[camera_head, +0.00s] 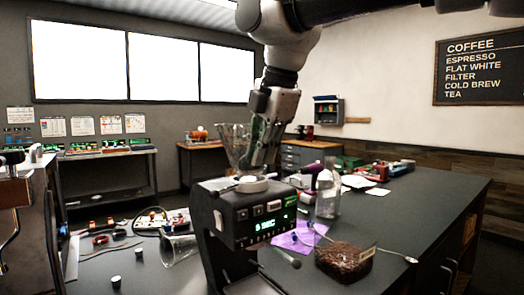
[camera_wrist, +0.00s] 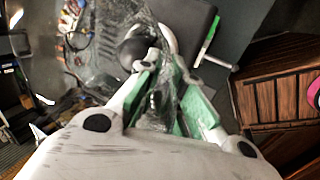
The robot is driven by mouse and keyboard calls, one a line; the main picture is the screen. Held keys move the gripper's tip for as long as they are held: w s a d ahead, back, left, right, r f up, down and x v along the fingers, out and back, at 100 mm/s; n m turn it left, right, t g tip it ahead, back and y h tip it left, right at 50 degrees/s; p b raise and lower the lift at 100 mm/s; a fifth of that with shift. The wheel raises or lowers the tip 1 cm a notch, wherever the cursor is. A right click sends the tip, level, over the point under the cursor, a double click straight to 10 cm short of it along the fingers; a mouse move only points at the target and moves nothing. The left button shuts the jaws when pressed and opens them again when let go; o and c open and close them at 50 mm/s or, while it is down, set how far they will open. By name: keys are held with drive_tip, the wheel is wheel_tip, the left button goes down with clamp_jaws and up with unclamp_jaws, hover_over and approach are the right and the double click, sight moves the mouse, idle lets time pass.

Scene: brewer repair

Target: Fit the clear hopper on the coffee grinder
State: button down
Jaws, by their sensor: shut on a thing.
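The coffee grinder (camera_head: 255,218) is a dark box with a lit green display and a pale round collar (camera_head: 252,184) on top. The clear hopper (camera_head: 234,142), a see-through funnel, stands wide end up over the collar. Its lower end is close to the collar, partly hidden by my fingers, so I cannot tell if they touch. My gripper (camera_head: 258,158) points down and is shut on the hopper's right side. In the wrist view, the green-padded fingers of my gripper (camera_wrist: 165,88) close on the clear hopper wall (camera_wrist: 160,105).
A second clear funnel-shaped piece (camera_head: 180,248) lies on the counter left of the grinder. The counter's right part (camera_head: 430,195) is mostly bare.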

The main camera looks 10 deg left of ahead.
drive_tip(key=shift+f, duration=0.45)
idle(0.3)
drive_tip(key=c, duration=1.5)
unclamp_jaws()
drive_tip(key=v, duration=1.2)
